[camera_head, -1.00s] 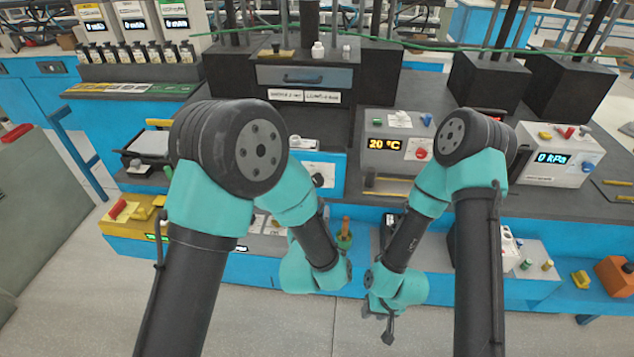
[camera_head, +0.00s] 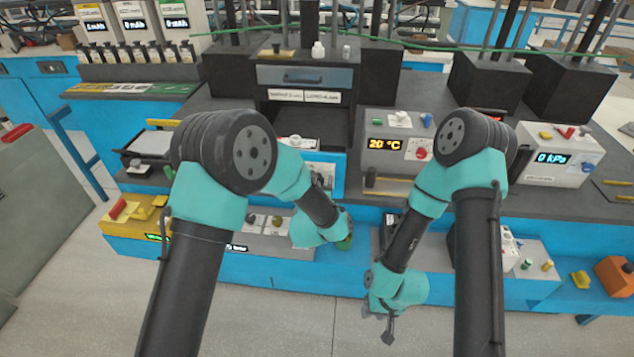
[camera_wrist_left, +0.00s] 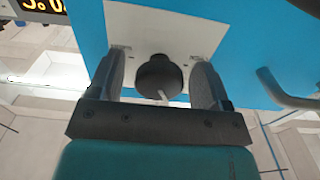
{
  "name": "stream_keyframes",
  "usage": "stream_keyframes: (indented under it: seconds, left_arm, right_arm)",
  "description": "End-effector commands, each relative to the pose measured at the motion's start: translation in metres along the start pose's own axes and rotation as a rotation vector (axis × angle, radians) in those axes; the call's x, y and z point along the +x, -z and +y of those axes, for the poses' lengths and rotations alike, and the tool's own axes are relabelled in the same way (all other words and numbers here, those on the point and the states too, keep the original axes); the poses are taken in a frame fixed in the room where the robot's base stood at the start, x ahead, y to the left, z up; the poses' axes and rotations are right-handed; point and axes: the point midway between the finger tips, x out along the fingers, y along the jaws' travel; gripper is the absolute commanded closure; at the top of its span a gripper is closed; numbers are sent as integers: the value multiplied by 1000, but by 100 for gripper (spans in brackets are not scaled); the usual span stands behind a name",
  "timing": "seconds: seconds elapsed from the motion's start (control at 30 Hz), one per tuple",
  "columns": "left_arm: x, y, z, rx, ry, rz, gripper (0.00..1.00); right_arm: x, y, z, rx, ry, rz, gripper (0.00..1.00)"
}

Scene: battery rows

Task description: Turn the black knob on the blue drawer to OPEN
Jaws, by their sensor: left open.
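The blue drawer front (camera_head: 339,172) is below the dark cabinet in the head view, partly behind my left arm. In the left wrist view the blue front (camera_wrist_left: 240,40) carries a white plate (camera_wrist_left: 195,35) with the black knob (camera_wrist_left: 158,72) on it. A small pale pointer shows on the knob's lower edge. My left gripper (camera_wrist_left: 158,82) is open, with one finger on each side of the knob and a visible gap to each. Lettering on the plate cannot be read. My right gripper (camera_head: 388,326) hangs low over the floor, away from the drawer; its opening is unclear.
A bar handle (camera_wrist_left: 290,92) stands out from the blue front right of the knob in the left wrist view. A 20 °C box (camera_head: 392,150) is right of the drawer. Yellow and grey instruments (camera_head: 265,232) sit on a lower shelf. The floor in front is clear.

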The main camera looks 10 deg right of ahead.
Motion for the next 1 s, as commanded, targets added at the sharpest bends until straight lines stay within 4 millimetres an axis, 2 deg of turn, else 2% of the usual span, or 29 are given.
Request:
stream_keyframes:
  seconds: [0.13, 0.63, 1.0]
  left_arm:
    - [0, 0, 0, 0, 0, 0, 31]
    - [0, 0, 0, 0, 0, 0, 77]
    - [0, 0, 0, -47, 0, 0, 77]
  right_arm:
    - [0, 0, 0, 0, 0, 0, 60]
    - [0, 0, 0, 0, 0, 0, 60]
    - [0, 0, 0, 0, 0, 0, 60]
